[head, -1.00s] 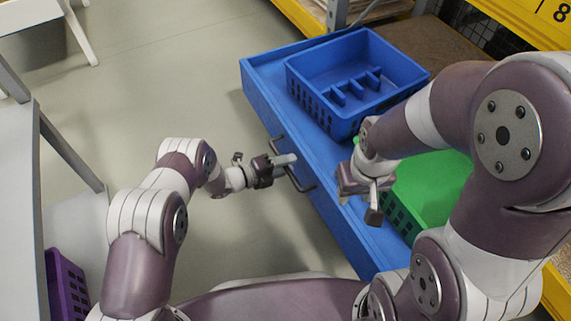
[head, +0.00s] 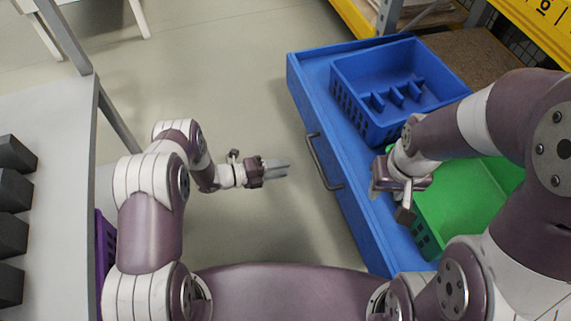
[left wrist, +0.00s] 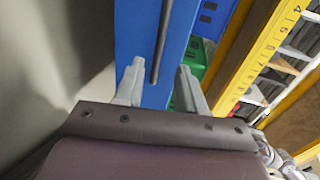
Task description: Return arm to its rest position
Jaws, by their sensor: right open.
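My left gripper (head: 276,167) is held out over the floor, left of the blue drawer's handle (head: 322,162), with a gap between them. In the left wrist view its fingers (left wrist: 160,85) are spread with nothing gripped; the handle bar (left wrist: 162,45) shows beyond them. My right gripper (head: 392,200) is open over the blue drawer (head: 350,205), beside the green crate (head: 455,200). Nothing shows in its jaws. The right arm hides part of the green crate.
A blue divided basket (head: 400,75) sits in the drawer. A grey table (head: 60,200) with several black bins (head: 12,195) stands at left, above a purple crate (head: 104,245). Yellow shelving (head: 530,25) is at the upper right. Floor between table and drawer is clear.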

